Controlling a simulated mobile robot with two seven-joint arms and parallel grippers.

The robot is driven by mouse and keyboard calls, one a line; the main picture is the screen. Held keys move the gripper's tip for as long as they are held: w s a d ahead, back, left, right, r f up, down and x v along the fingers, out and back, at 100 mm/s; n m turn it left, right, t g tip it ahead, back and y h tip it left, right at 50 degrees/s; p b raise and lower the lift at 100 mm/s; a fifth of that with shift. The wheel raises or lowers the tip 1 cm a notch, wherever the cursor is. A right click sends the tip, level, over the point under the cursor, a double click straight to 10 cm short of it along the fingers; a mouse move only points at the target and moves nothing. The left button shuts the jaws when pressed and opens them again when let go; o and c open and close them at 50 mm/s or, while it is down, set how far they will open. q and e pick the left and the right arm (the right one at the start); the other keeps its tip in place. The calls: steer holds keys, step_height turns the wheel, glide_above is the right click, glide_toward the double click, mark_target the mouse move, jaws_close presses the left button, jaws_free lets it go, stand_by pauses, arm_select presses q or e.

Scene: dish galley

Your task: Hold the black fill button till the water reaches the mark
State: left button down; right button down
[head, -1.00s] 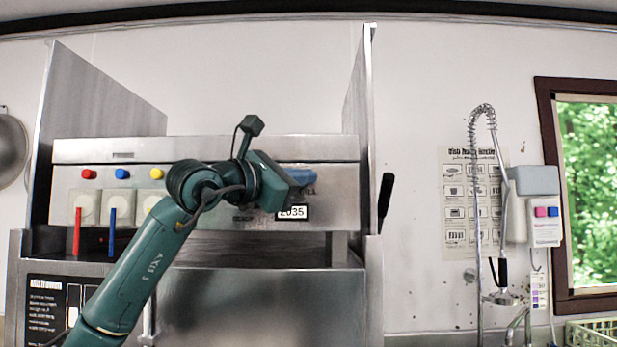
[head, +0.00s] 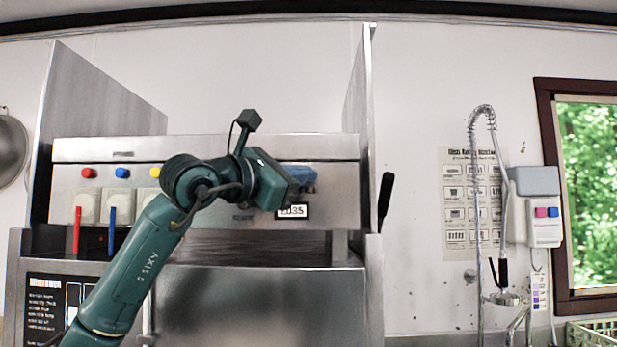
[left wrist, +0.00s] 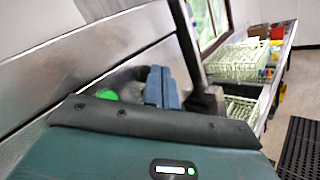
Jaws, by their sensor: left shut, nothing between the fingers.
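My left gripper (head: 303,178) is in front of the steel machine's front panel (head: 340,205), above a small display plate (head: 292,211). Its blue fingers are shut with nothing between them; they also show in the left wrist view (left wrist: 162,88), close to the panel. I cannot tell whether they touch it. The black fill button is not visible; the gripper and wrist cover part of the panel. No water or fill mark can be made out. In the left wrist view a green round button (left wrist: 106,95) shows left of the fingers. My right gripper is not in view.
Red (head: 88,173), blue (head: 122,173) and yellow knobs sit left on the panel. A black lever handle (head: 386,195) stands at the machine's right side. A spray hose (head: 478,200) and dispenser (head: 540,205) are further right. Green racks (left wrist: 238,62) line the side counter.

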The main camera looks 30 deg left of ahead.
arm_select(q)
steer(key=s+d, duration=0.1)
steer(key=s, duration=0.2)
steer(key=s+d+b, duration=0.1)
steer(key=shift+s+d, duration=0.15)
steer(key=shift+d, duration=0.15)
steer(key=shift+r, duration=0.1)
stand_by(0.4)
